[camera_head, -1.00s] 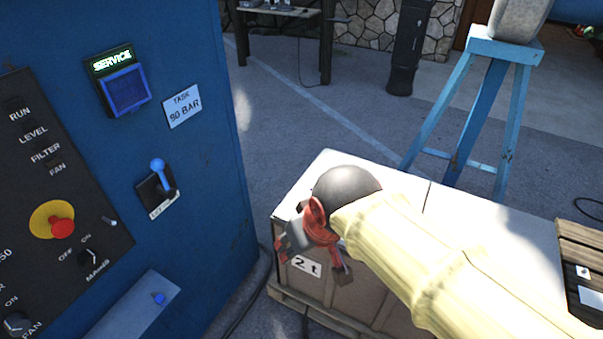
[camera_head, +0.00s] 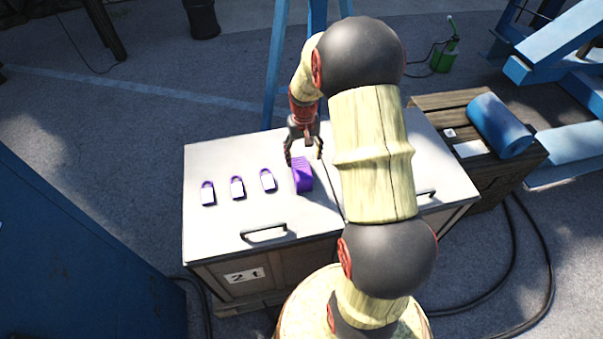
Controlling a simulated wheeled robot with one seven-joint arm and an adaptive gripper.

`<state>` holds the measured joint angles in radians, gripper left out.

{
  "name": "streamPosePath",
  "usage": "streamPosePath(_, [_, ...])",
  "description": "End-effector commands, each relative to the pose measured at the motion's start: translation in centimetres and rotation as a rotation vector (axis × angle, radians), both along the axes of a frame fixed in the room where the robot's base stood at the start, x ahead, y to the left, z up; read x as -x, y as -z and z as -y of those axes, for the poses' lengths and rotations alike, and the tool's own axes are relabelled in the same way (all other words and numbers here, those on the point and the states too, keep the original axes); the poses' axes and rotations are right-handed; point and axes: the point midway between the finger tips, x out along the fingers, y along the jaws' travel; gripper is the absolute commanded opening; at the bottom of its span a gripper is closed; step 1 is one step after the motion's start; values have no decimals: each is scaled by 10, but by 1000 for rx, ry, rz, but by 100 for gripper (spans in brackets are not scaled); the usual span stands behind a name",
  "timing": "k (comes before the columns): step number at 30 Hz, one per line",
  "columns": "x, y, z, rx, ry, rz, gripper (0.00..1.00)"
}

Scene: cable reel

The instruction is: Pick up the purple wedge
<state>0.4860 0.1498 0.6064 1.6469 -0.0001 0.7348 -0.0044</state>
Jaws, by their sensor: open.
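The purple wedge (camera_head: 302,176) lies on the white top of the crate (camera_head: 225,222), near its middle, with ridges showing across its upper face. My gripper (camera_head: 304,153) is open and points down just above and behind the far end of the wedge. One finger shows at each side of that end. I cannot tell whether the fingers touch the wedge.
Three purple-and-white tags (camera_head: 208,193) lie in a row left of the wedge. Black handles (camera_head: 264,234) stand on the crate top. A wooden crate with a blue roll (camera_head: 500,125) is at the right. A blue cabinet (camera_head: 70,270) stands at the left. A blue stand is behind.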

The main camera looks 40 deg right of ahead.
Motion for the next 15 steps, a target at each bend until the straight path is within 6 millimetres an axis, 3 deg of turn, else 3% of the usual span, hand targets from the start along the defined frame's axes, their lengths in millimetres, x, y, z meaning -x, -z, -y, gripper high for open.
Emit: streamPosePath(15, [-5, 52, -1, -2, 4, -4, 67])
